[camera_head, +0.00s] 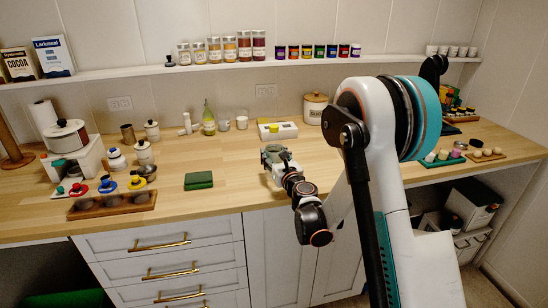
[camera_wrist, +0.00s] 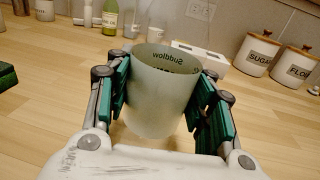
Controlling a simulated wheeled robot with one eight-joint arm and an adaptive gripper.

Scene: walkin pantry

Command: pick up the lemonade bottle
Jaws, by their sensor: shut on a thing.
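My gripper (camera_head: 273,158) is over the wooden counter in the head view. In the wrist view my gripper (camera_wrist: 165,95) is shut on a frosted grey-green, cup-like container (camera_wrist: 160,85) with reversed lettering near its rim. A green finger presses each side. The container is roughly upright; I cannot tell whether its base touches the counter. A green bottle with a narrow neck and pale label (camera_head: 208,118) stands farther back, apart from my gripper. It also shows in the wrist view (camera_wrist: 110,18). I cannot read its label, so I cannot tell if it is the lemonade bottle.
A dark green block (camera_head: 198,180) lies left of my gripper. A white box (camera_head: 278,131) and a lidded canister (camera_head: 315,108) stand behind. Sugar (camera_wrist: 257,53) and flour (camera_wrist: 295,68) canisters show at right. The counter (camera_head: 225,205) in front is clear.

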